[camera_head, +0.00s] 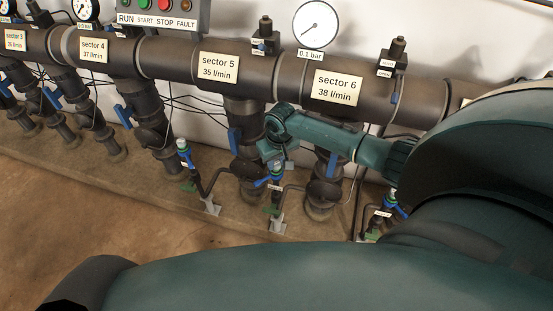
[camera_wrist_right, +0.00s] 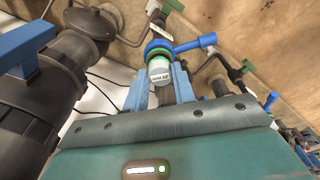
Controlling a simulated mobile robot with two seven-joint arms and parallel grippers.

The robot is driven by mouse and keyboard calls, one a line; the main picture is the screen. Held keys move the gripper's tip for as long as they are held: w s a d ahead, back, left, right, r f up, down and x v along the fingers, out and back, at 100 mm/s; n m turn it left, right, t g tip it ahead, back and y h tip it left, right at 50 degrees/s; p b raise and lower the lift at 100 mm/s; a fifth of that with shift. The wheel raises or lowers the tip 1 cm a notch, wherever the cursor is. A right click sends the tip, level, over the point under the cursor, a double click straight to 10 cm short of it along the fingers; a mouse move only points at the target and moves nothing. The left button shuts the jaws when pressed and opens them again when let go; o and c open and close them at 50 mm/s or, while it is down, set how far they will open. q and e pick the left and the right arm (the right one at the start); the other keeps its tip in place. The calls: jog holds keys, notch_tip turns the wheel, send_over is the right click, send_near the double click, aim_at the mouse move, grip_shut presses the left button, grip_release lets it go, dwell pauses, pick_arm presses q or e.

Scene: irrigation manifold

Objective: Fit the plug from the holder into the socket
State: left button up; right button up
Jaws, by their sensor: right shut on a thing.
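The plug is at the top of a stand (camera_head: 278,215), at a blue fitting (camera_wrist_right: 157,48) with a blue cap to the side. I cannot tell how deep the plug sits in it. Similar blue-topped stands are at the left (camera_head: 184,155) and right (camera_head: 391,207). My left gripper is out of view.
A large horizontal manifold pipe (camera_head: 180,57) runs behind, with vertical branches and blue valve handles close to my right gripper. Thin black cables hang behind. A pressure gauge (camera_head: 315,25) and a control box (camera_head: 165,15) are above. The brown floor (camera_head: 90,215) in front is clear.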

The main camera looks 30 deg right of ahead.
jog(key=shift+f, duration=0.2)
jog(key=o, duration=1.1)
jog(key=shift+c, duration=0.2)
jog(key=shift+o, duration=0.3)
jog(key=shift+o, duration=1.4)
